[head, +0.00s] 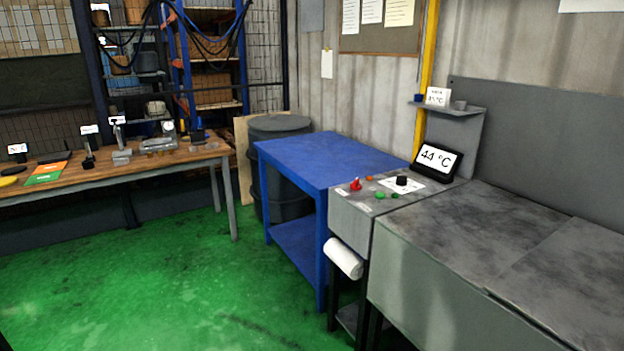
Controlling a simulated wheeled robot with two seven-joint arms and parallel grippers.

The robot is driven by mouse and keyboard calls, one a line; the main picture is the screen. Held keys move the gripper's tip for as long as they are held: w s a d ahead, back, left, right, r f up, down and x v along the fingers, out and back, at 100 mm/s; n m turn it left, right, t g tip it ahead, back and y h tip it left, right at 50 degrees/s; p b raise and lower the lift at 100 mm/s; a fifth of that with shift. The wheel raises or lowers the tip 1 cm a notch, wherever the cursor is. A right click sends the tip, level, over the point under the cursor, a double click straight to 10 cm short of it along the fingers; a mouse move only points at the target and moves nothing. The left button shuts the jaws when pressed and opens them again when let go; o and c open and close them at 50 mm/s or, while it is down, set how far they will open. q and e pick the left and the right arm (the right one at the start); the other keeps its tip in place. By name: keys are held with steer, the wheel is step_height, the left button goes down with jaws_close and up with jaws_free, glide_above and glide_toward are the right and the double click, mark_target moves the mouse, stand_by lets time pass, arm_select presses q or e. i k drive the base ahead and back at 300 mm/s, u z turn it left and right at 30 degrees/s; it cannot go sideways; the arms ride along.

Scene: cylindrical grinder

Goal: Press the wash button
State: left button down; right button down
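A grey control panel (350,204) stands right of the blue table, on the left end of the grey machine. On its top are a red control (356,184), a green button (380,195), a smaller green spot (395,196), a small orange button (369,178) and a black knob (401,181) on a white plate. I cannot read which of these is the wash button. A tilted black display (437,159) behind the panel reads 44 °C. Neither of my grippers is in view.
A blue table (325,155) adjoins the panel on the left. A white roll (343,258) hangs on the panel's front. The grey machine top (470,230) fills the right. A wooden workbench (110,165) stands at the left. The green floor (150,280) is clear.

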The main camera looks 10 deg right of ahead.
mark_target(380, 196)
steer(key=u, duration=0.1)
steer(key=i, duration=1.5)
steer(key=z, duration=1.45)
steer(key=i, duration=0.7)
steer(key=z, duration=0.7)
